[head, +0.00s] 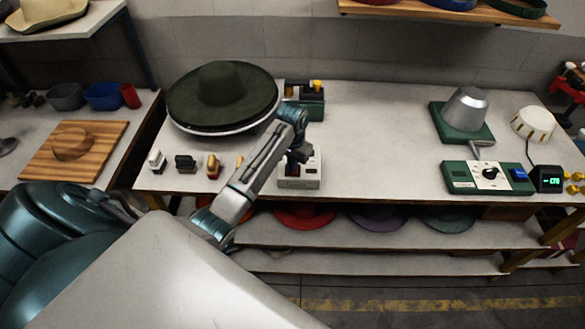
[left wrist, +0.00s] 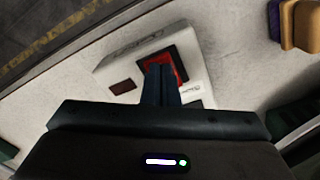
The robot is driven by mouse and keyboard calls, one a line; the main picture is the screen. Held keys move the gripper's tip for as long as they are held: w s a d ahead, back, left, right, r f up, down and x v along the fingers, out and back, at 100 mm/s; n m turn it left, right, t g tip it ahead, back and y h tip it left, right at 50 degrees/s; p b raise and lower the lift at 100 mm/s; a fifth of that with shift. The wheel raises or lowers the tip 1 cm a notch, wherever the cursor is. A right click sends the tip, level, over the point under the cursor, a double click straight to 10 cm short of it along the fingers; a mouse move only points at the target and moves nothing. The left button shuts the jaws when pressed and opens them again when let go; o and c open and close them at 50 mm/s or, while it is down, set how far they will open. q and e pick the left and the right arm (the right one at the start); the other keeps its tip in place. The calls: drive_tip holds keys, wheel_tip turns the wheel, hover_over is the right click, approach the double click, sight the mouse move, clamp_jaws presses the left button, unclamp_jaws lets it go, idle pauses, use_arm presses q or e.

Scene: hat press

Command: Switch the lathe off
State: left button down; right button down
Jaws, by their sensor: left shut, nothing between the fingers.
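A white switch box (head: 299,176) stands at the front edge of the table, below and right of a wide dark green hat (head: 221,85) lying on a pale round disc (head: 217,131). My left gripper (head: 298,157) is at the box, shut and empty. In the left wrist view the box (left wrist: 118,66) has a red rocker (left wrist: 153,78) in a dark square recess and a small dark red window (left wrist: 122,87). The shut left fingers (left wrist: 160,70) overlap the rocker and hide part of it. I cannot tell whether they touch it. My right gripper is not in view.
Small stamp-like pieces (head: 186,163) stand left of the box. A green device (head: 304,101) stands behind it. A green press base (head: 462,124) with a metal form (head: 466,108) and a control panel (head: 488,178) are at the right. The table's middle is clear.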

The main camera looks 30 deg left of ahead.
use_arm(q)
drive_tip(key=shift+w+r+p, duration=0.1)
drive_tip(key=shift+r+p, duration=0.65)
drive_tip(key=shift+r, duration=2.6)
